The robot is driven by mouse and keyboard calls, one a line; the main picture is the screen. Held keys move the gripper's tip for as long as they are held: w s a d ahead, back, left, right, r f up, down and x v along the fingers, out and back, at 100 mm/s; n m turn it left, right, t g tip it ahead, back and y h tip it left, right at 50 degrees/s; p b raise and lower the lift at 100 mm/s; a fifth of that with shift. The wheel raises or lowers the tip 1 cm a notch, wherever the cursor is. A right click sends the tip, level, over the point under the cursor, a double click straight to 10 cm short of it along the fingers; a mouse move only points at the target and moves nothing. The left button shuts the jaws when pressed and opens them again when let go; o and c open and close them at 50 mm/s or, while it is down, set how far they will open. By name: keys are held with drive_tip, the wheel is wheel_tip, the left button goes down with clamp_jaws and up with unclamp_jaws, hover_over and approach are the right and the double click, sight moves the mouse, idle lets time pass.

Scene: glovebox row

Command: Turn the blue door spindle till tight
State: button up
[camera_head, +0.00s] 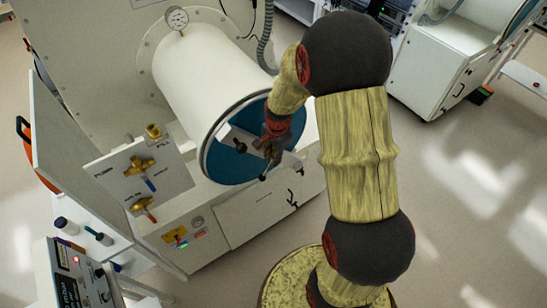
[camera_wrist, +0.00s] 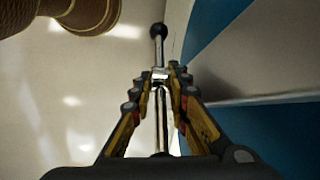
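The round blue door (camera_head: 225,165) closes the front end of a white cylinder in the head view, with a grey bar (camera_head: 236,138) across it. The blue door also shows at the right of the wrist view (camera_wrist: 285,135). My gripper (camera_head: 270,152) is at the door's front, by the middle of the bar. In the wrist view, the spindle's metal cross handle (camera_wrist: 158,110) runs up the picture to a dark ball end. My gripper's fingertips (camera_wrist: 160,74) close in on both sides of its bright metal hub and appear to touch it. The spindle's thread is hidden.
The white cylinder (camera_head: 200,65) juts from the glovebox wall, with a gauge (camera_head: 177,18) above. A valve panel (camera_head: 140,172) with brass valves stands left of the door. A white cabinet (camera_head: 262,207) is below. Open floor (camera_head: 470,190) lies to the right.

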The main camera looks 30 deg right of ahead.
drive_tip(key=shift+c, duration=1.2)
clamp_jaws()
